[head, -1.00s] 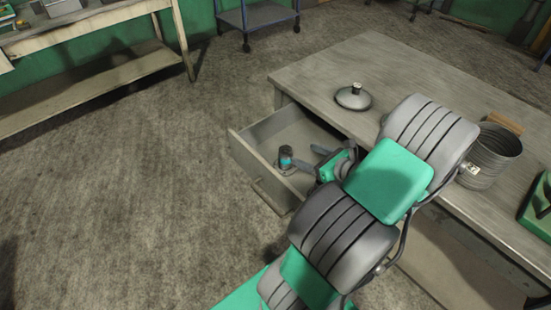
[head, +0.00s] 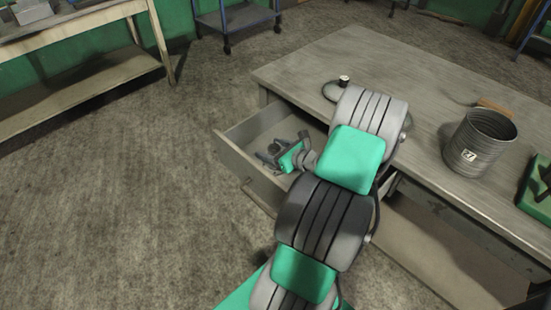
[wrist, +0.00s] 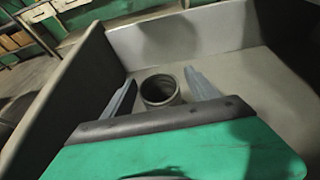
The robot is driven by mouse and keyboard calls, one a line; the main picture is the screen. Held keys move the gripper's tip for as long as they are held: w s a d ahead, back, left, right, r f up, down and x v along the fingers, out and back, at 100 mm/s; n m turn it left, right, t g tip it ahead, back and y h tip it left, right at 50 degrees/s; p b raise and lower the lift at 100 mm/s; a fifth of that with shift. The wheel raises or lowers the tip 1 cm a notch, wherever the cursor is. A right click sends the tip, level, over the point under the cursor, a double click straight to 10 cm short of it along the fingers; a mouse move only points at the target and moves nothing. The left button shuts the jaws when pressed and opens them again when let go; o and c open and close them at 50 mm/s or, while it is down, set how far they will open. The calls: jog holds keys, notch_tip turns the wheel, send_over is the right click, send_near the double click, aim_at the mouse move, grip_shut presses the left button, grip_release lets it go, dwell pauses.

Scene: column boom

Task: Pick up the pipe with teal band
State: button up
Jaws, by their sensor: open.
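The pipe (wrist: 160,90) stands in the open drawer, and the wrist view shows its round, open grey top end. In the head view its grey top (head: 273,148) shows only in part beside my gripper. The teal band is hidden from both current views. My gripper (wrist: 160,77) is open, with one finger on each side of the pipe in the wrist view. A gap shows between the pipe and each finger. In the head view my gripper (head: 279,153) is inside the drawer, low over the pipe.
The drawer (head: 238,160) has raised walls around my gripper and is pulled out from the desk (head: 400,75). A ribbed metal can (head: 480,145) and a green object (head: 538,190) stand on the desk. A lid (head: 334,92) is partly hidden behind my arm.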

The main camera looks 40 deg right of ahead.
jog(key=shift+w+f, duration=0.25)
jog(key=shift+w, duration=0.4)
jog(key=shift+c, duration=0.2)
grip_shut()
dwell(0.3)
